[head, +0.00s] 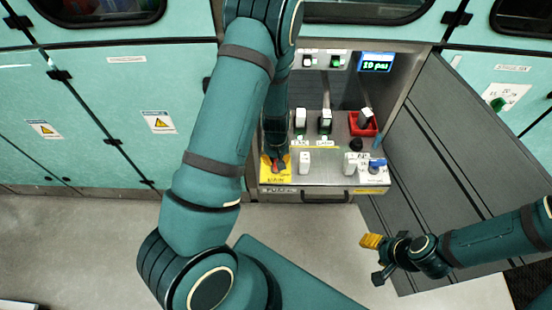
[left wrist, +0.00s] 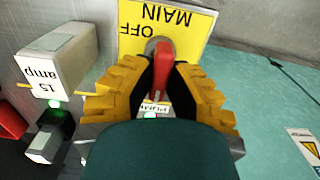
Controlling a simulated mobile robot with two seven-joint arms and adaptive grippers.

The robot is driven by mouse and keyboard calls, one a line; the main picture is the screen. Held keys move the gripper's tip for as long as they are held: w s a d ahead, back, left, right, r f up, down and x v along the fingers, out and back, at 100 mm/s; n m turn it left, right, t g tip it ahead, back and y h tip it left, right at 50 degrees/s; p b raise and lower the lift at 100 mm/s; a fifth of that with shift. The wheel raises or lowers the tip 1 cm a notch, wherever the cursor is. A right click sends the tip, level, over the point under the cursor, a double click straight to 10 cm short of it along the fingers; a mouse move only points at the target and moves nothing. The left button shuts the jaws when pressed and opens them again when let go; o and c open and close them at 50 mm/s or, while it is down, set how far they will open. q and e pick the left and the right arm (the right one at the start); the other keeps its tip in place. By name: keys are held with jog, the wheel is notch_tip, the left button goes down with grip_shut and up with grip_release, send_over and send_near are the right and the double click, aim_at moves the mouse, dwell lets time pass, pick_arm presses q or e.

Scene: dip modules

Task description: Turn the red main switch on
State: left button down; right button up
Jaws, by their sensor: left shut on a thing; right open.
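The red main switch handle (left wrist: 164,72) stands on a yellow plate (left wrist: 190,38) that reads MAIN and OFF, upside down in the left wrist view. My left gripper (left wrist: 160,92) has its yellow-padded fingers on either side of the handle and is shut on it. In the head view, my left gripper (head: 275,163) is at the front left of the panel, over the yellow plate (head: 268,180), and my arm hides most of the switch. My right gripper (head: 376,259) is open and empty, low at the right, apart from the panel.
White modules (head: 304,161), a blue knob (head: 377,165), a black knob (head: 356,144) and a red tray (head: 372,130) stand on the panel to the right. A lit display (head: 376,62) is above. In the left wrist view, a 15 amp module (left wrist: 62,58) is close beside my left gripper.

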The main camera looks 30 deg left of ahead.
aim_at(276, 160)
pick_arm(q)
jog(key=c, duration=0.9)
grip_release()
jog(key=shift+c, duration=0.2)
notch_tip(276, 160, up, 12)
jog(key=shift+f, duration=0.1)
jog(key=s+d+f+m+h, duration=0.1)
jog(key=s+d+f, duration=0.2)
jog(key=d, duration=0.3)
jog(key=s+d+f+m+t+h, duration=0.1)
jog(key=s+d+f+m, duration=0.1)
jog(key=d, duration=0.4)
jog(key=s+d+f+m+h, duration=0.2)
jog(key=s+d+f, duration=0.3)
jog(key=f, duration=0.1)
jog(key=shift+d+f+t, duration=0.2)
jog(key=shift+d+t, duration=0.1)
jog(key=shift+d, duration=0.1)
